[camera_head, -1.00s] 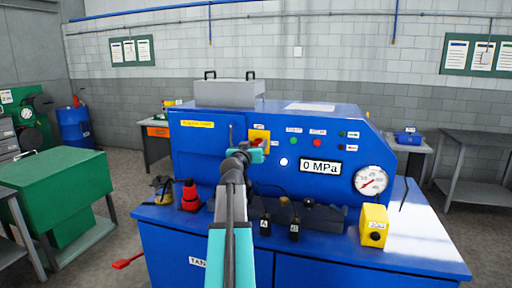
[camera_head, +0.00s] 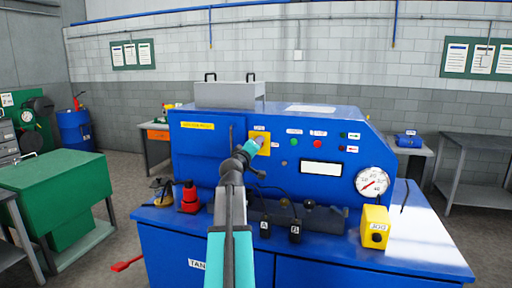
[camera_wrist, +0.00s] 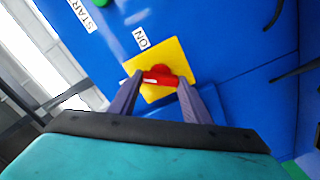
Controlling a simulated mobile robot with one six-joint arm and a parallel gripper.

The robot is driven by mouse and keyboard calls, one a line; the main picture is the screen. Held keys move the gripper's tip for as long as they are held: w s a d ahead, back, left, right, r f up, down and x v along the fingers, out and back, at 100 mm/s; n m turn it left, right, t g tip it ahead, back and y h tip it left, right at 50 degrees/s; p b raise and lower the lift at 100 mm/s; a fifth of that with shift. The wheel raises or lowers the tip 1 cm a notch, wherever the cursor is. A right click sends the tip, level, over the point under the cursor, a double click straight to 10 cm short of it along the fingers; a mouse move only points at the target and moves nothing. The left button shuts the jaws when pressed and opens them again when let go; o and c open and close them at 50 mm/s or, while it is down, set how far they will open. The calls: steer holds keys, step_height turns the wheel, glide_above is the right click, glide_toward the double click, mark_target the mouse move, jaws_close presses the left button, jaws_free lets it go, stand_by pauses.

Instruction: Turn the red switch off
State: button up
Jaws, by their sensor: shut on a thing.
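The red switch (camera_wrist: 160,76) is a rotary knob on a yellow plate (camera_wrist: 172,56) on the blue machine's front. In the wrist view my gripper (camera_wrist: 160,80) has one finger at each end of the knob's bar and is shut on it. A white ON label (camera_wrist: 141,38) sits beside the plate. In the head view the yellow plate (camera_head: 264,138) shows behind my gripper (camera_head: 257,145), which hides the knob.
The blue machine (camera_head: 215,150) carries a blank white display (camera_head: 321,168), a round gauge (camera_head: 372,182), and green (camera_head: 294,143) and red buttons (camera_head: 317,144). A yellow JOG box (camera_head: 375,226) and a red-topped bottle-like item (camera_head: 189,196) stand on its ledge.

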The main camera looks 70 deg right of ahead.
steer(key=shift+f+n+p, duration=0.15)
steer(key=shift+n+p, duration=0.5)
steer(key=shift+n, duration=1.15)
steer(key=shift+f+n+p, duration=0.1)
steer(key=shift+n+p, duration=0.5)
steer(key=shift+n, duration=1.2)
steer(key=o, duration=1)
steer(key=shift+r, duration=0.1)
steer(key=shift+o, duration=0.2)
steer(key=shift+a, duration=0.25)
steer(key=a+b, duration=0.6)
steer(key=a, duration=0.7)
steer(key=shift+s+a, duration=0.2)
steer(key=shift+s, duration=0.15)
